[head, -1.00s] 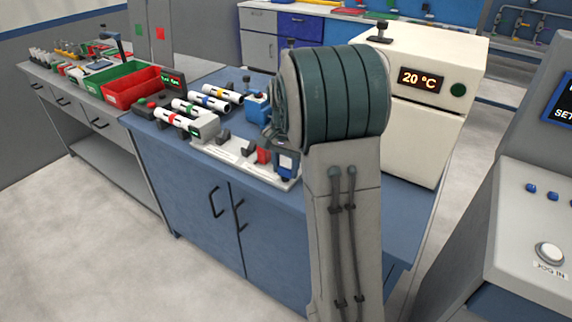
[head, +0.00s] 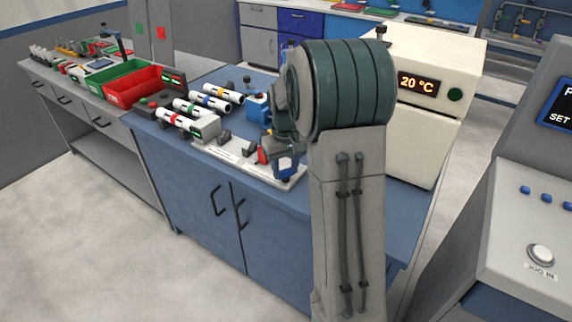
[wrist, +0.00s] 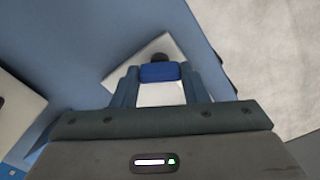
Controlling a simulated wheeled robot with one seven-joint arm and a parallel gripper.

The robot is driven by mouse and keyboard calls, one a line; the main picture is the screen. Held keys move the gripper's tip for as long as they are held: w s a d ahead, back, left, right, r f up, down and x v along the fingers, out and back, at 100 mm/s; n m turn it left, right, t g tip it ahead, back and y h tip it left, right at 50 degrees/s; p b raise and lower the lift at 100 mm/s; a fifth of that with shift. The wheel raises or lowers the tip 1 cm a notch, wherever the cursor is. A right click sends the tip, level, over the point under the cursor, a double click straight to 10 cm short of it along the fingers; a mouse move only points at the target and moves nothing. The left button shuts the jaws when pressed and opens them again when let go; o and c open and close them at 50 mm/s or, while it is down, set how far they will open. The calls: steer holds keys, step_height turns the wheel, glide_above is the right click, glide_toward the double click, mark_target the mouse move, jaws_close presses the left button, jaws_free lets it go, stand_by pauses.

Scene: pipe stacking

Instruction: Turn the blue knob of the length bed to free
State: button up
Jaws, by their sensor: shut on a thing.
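The length bed (head: 232,158) is a white plate with dark blocks and a red part, lying along the front of the blue bench. In the wrist view, its white end (wrist: 184,48) shows beyond my fingers. The blue knob (wrist: 158,72) sits between my fingertips, which are shut on it from both sides. Its underside and any free or locked marking cannot be made out. In the head view, my gripper (head: 282,155) is down at the right end of the bed, partly hidden by my own arm.
White tubes with coloured bands (head: 205,105) lie behind the bed. A red bin (head: 132,87) and a green bin (head: 104,83) stand to the left. A cream oven reading 20 °C (head: 425,110) stands to the right. A dark round part (wrist: 160,57) is just beyond the knob.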

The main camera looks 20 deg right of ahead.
mark_target(285, 169)
steer(key=n+p, duration=0.1)
steer(key=n, duration=0.5)
steer(key=shift+w+r, duration=0.1)
steer(key=shift+n, duration=0.3)
stand_by(0.3)
steer(key=o, duration=1)
step_height(285, 169, up, 14)
steer(key=shift+f+p, duration=0.15)
steer(key=shift+p, duration=0.65)
steer(key=s+a+m+t+p, duration=0.1)
steer(key=s+a+m+p, duration=0.1)
steer(key=s, duration=0.5)
steer(key=s+a+r+m+t+p, duration=0.1)
steer(key=s+a+m, duration=0.1)
steer(key=s+a, duration=0.3)
steer(key=s+a+m+p, duration=0.2)
steer(key=s+a+m, duration=0.1)
steer(key=s, duration=0.8)
steer(key=shift+s+a+r+t+p, duration=0.2)
steer(key=shift+r+t+p, duration=0.1)
steer(key=shift+t, duration=0.1)
